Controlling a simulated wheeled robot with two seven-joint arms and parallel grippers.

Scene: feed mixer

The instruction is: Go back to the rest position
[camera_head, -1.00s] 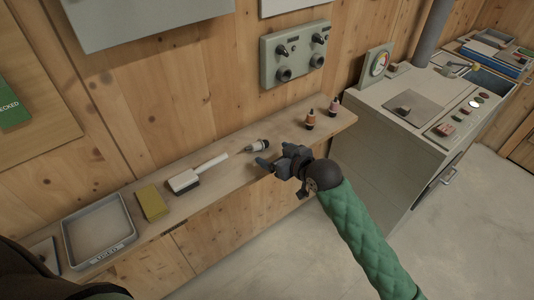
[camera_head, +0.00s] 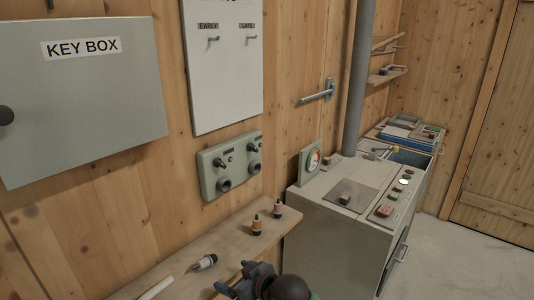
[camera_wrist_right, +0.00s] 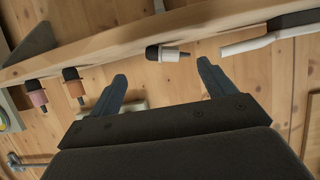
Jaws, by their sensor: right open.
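My right gripper (camera_head: 234,278) is low in the head view, over the front part of the wooden shelf (camera_head: 228,238). In the right wrist view my right gripper (camera_wrist_right: 161,72) has its two blue-grey fingers spread, with nothing between them. A white plug with a black end (camera_head: 205,262) lies on the shelf, apart from the fingers; it also shows in the wrist view (camera_wrist_right: 166,53). An orange plug (camera_head: 257,225) and a pink plug (camera_head: 278,209) stand farther along the shelf. My left gripper is not in view.
A grey socket panel (camera_head: 230,165), a key box (camera_head: 85,95) and a white board (camera_head: 228,75) are on the wall. The grey machine (camera_head: 335,235) with a gauge (camera_head: 313,160) and pipe (camera_head: 358,75) stands right of the shelf. Open floor (camera_head: 455,255) lies farther right.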

